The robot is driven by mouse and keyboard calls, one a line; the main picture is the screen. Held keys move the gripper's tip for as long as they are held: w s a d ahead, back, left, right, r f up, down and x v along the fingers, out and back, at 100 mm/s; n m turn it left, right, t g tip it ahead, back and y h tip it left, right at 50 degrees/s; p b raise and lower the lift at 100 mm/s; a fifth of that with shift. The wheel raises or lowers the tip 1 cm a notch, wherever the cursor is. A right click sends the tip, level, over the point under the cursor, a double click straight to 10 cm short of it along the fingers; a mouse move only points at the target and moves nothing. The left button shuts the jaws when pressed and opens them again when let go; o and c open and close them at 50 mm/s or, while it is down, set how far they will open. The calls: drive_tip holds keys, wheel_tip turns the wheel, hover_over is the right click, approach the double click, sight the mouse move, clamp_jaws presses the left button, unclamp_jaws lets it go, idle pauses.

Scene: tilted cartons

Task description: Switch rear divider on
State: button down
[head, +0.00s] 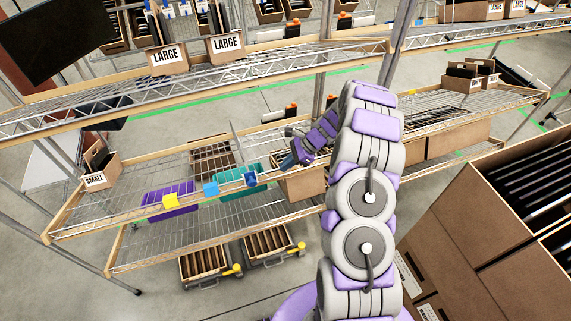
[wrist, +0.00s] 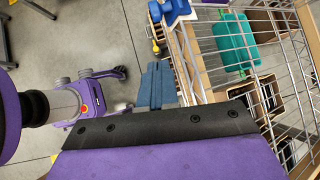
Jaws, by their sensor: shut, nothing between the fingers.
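My gripper (head: 299,150) is above the shelf's front, to the right of and apart from the dark blue block. In the wrist view its blue fingers (wrist: 157,74) are together and empty. A dark blue piece (wrist: 176,10) shows beyond them near the top edge.
A purple bin (head: 168,200) and a teal bin (head: 243,181) show behind the rail; the teal bin also shows in the wrist view (wrist: 232,42). A SMALL carton (head: 97,181) stands at the shelf's left end. Large cartons (head: 500,220) stand close at the right.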

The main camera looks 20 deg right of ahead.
drive_tip(key=w+a+f+b, duration=0.1)
drive_tip(key=a+f+b, duration=0.1)
drive_tip(key=a+f, duration=0.3)
drive_tip(key=a, duration=0.3)
drive_tip(key=shift+f, duration=0.35)
drive_tip(key=shift+w+a, duration=0.1)
drive_tip(key=shift+a, duration=0.05)
